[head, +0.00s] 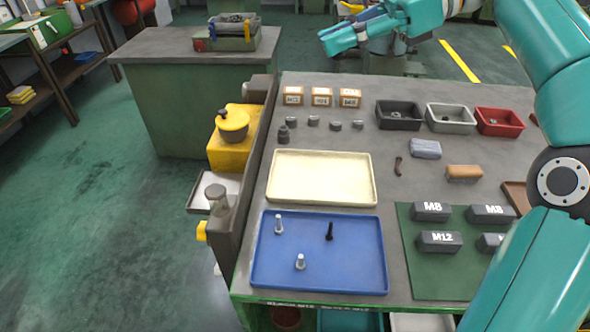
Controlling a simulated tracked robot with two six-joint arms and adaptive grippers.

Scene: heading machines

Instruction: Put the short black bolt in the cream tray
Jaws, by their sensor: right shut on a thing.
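The cream tray (320,178) lies empty on the workbench. The blue tray (318,281) in front of it holds a black bolt (329,231), standing head down, and two silver bolts, one at the back left (279,224) and one at the front (300,262). I cannot judge whether this black bolt is the short one. My right gripper (340,38) is raised at the top of the head view, beyond the bench's back edge in the picture. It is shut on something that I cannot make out. My left gripper is out of view.
Black (399,115), grey (451,118) and red (499,122) bins stand at the back right. Labelled boxes (322,97) and several small dark parts stand behind the cream tray. Dark blocks (438,242) stand on a green mat (425,282). My right arm covers the right side.

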